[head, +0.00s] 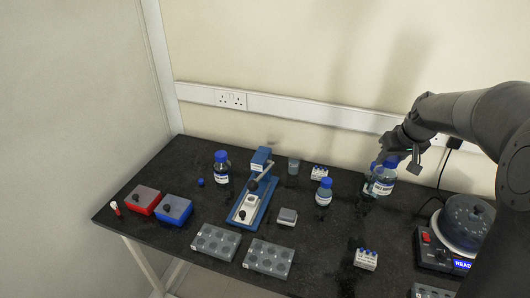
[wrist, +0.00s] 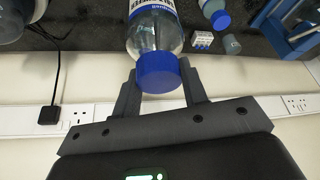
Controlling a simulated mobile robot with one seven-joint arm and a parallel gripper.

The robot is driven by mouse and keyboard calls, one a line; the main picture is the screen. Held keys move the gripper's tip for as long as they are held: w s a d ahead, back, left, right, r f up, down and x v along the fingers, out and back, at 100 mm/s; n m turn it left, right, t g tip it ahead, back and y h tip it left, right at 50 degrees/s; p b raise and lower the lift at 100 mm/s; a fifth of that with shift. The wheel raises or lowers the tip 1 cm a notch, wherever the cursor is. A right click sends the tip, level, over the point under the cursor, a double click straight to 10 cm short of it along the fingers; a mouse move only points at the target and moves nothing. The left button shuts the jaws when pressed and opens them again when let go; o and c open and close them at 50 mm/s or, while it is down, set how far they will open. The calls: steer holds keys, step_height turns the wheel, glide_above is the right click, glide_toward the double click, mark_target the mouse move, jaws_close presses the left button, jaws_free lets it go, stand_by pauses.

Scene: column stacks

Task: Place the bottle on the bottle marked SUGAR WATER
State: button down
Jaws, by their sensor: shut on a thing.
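My gripper (head: 397,154) is shut on a clear bottle (head: 383,182) with a blue cap and a white label. In the wrist view the fingers (wrist: 160,88) stand on both sides of its blue cap (wrist: 160,74); the label is only partly in view. In the head view the held bottle overlaps another blue-capped bottle (head: 367,188) behind it; I cannot tell whether they touch. The labels are too small to read, so I cannot tell which says SUGAR WATER.
A blue device with a lever (head: 252,204) stands mid-table. A round machine (head: 464,232) stands at right, with a small vial rack (head: 366,259) left of it. Grey well blocks (head: 268,258) line the front edge. Red (head: 143,200) and blue boxes (head: 174,210) are at left.

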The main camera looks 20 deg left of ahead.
steer(key=w+a+r+n+y, duration=0.1)
steer(key=w+a+r+n, duration=0.15)
steer(key=a, duration=0.55)
steer(key=w+a+r+n, duration=0.1)
steer(key=w+a+r, duration=0.25)
steer(key=a, duration=0.45)
steer(key=s+a+r+n+g+y, duration=0.1)
steer(key=a+r+n, duration=0.1)
steer(key=a, duration=1.1)
steer(key=s+a+r+n+g, duration=0.1)
steer(key=a+r+n, duration=0.15)
steer(key=a, duration=1.05)
steer(key=s+a+f, duration=0.2)
steer(key=a+f, duration=0.8)
steer(key=a, duration=0.2)
steer(key=shift+f+m, duration=0.25)
steer(key=shift+m, duration=0.05)
steer(key=shift+s+a, duration=0.1)
steer(key=c, duration=0.9)
jaws_free()
steer(key=shift+f, duration=0.2)
steer(key=shift+o, duration=0.2)
steer(key=shift+r, duration=0.1)
